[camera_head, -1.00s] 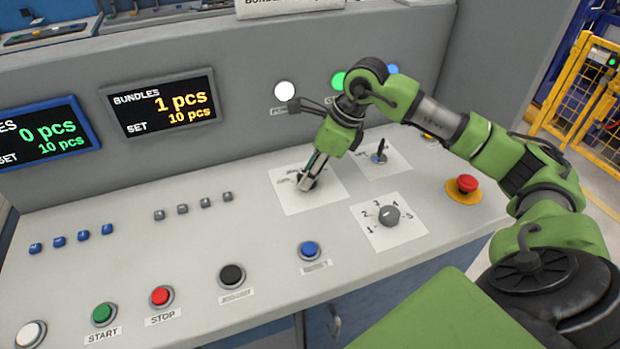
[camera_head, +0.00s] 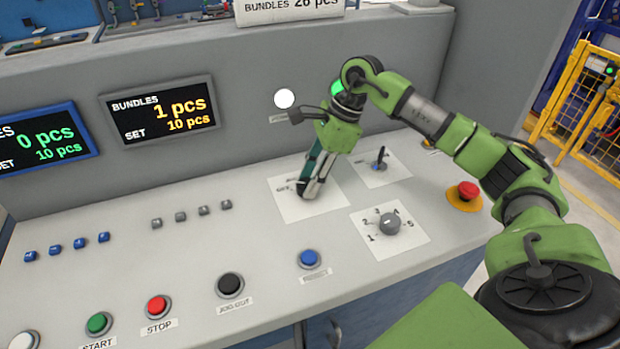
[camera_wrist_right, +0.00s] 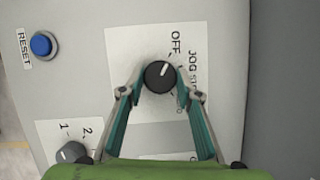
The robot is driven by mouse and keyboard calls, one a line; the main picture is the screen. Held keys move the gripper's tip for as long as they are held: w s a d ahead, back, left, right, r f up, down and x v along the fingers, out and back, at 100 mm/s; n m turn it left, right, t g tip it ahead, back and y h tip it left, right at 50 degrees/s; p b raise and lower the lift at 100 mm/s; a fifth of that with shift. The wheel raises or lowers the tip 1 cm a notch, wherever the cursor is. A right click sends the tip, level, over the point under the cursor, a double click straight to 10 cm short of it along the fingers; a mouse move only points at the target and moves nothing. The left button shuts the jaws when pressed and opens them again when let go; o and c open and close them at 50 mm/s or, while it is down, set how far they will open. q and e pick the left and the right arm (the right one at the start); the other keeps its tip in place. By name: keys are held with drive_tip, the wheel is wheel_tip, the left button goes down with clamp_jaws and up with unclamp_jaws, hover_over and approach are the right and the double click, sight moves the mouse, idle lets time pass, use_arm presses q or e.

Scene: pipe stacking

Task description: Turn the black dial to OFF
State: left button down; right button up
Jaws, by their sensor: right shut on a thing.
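The black dial (camera_wrist_right: 158,78) is a round knob on a white label plate (camera_wrist_right: 122,50) on the console. In the right wrist view its white pointer mark slants up and to the right, toward the printed word OFF (camera_wrist_right: 175,42). My right gripper (camera_wrist_right: 160,88) has one finger on each side of the dial and is shut on it. In the head view my right gripper (camera_head: 305,188) points down at the white plate (camera_head: 320,205), and its fingers mostly hide the dial. My left gripper is in neither view.
A grey numbered selector (camera_head: 389,223) is near on the right, and a small lever switch (camera_head: 381,158) stands behind it. A red emergency button (camera_head: 467,190) is farther right. A blue button (camera_head: 308,258) and a black button (camera_head: 230,284) are in front.

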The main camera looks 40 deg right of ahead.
drive_tip(key=o, duration=1.1)
drive_tip(key=v, duration=1.2)
drive_tip(key=shift+d, duration=0.15)
